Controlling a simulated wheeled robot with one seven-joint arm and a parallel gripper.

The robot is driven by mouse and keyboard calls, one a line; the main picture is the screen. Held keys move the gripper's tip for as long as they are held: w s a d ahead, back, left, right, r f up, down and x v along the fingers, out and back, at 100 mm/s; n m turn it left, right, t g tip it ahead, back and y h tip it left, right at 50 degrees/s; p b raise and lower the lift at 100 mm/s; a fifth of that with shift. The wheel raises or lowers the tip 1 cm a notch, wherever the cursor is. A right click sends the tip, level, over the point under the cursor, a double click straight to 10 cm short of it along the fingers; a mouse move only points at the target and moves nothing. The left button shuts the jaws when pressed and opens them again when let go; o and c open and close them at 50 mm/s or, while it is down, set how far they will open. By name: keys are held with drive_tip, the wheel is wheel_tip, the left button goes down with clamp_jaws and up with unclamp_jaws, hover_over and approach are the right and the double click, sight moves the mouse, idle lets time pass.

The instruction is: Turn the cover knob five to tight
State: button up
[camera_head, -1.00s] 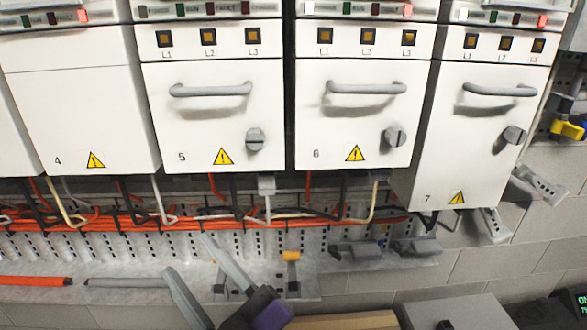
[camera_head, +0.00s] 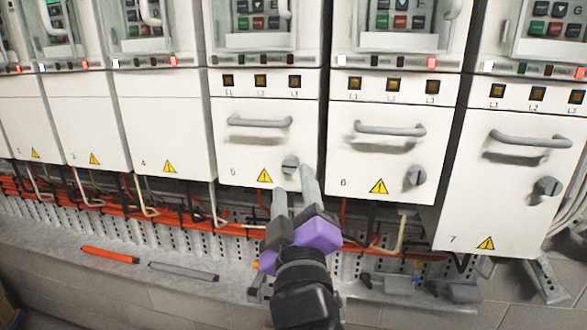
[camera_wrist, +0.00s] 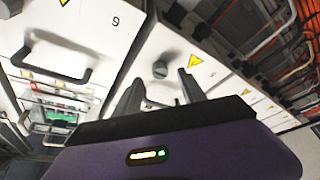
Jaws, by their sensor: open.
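The cover marked 5 (camera_head: 240,150) is a white panel with a grey handle, a yellow warning sign and a round grey knob (camera_head: 290,163) at its lower right. My gripper (camera_head: 292,180) is open and empty just below this knob, its fingers pointing up toward it. In the wrist view, which is turned over, the knob (camera_wrist: 160,68) shows ahead of and between the two fingertips, apart from both. The fingers hide part of the panel's lower right corner in the head view. I cannot tell the knob's exact angle.
Cover 6 (camera_head: 375,170) and cover 7 (camera_head: 500,205), with similar knobs, stand to the right. Blank cover 4 (camera_head: 165,125) is to the left. Orange cables (camera_head: 125,208) run below. An orange bar (camera_head: 110,255) and a grey bar (camera_head: 183,271) lie on the ledge.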

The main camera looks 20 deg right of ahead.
sight(291, 169)
drive_tip(key=shift+p+x, duration=0.55)
drive_tip(key=shift+x, duration=1.6)
drive_tip(key=shift+c, duration=0.5)
clamp_jaws()
